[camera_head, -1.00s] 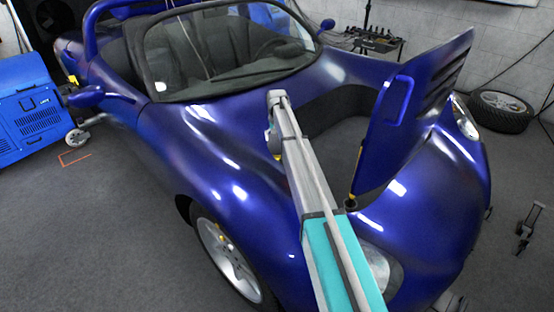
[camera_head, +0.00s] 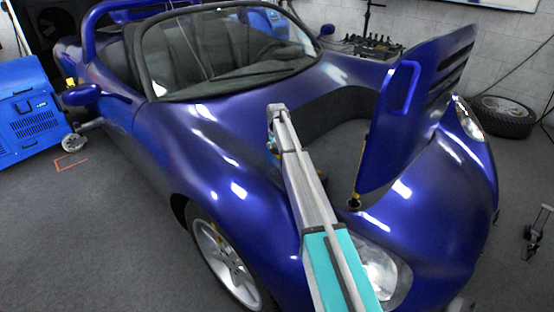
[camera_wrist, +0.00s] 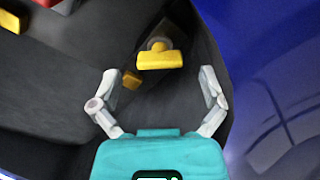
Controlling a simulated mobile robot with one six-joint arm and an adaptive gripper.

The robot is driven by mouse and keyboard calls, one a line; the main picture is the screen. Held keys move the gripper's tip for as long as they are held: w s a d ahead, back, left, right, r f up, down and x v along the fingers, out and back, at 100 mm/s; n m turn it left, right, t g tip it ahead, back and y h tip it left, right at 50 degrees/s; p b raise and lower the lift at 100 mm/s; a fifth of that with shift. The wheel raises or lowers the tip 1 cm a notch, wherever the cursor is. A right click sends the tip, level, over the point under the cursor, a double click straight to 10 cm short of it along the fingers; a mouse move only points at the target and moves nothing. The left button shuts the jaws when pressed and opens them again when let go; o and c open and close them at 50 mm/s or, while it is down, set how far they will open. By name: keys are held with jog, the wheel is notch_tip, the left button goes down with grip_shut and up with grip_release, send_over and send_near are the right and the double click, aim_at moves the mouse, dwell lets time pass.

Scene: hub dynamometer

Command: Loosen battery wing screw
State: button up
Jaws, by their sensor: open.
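A yellow wing-shaped handle (camera_wrist: 160,60) on a round grey base sits inside the dark compartment in the wrist view; it looks like the battery wing screw. My gripper (camera_wrist: 160,80) is open, its two pale fingers spread to the left and right of the handle, nearer the camera and not visibly touching it. In the head view my arm reaches over the blue car's fender into the open front compartment (camera_head: 335,125). The gripper end is mostly hidden there behind the arm and bodywork.
A small yellow-orange block (camera_wrist: 131,79) lies close to the left finger. Red and yellow parts (camera_wrist: 50,4) show at the top left of the wrist view. Blue bodywork (camera_wrist: 265,70) bounds the compartment on the right. The raised hood (camera_head: 405,115) stands to the right of my arm.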

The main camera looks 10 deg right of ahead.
jog(key=shift+f+b, duration=0.55)
jog(key=shift+f, duration=0.2)
jog(key=c, duration=1.2)
jog(key=shift+o, duration=0.2)
jog(key=shift+n, duration=0.5)
jog(key=n, duration=0.4)
jog(key=shift+n, duration=2.4)
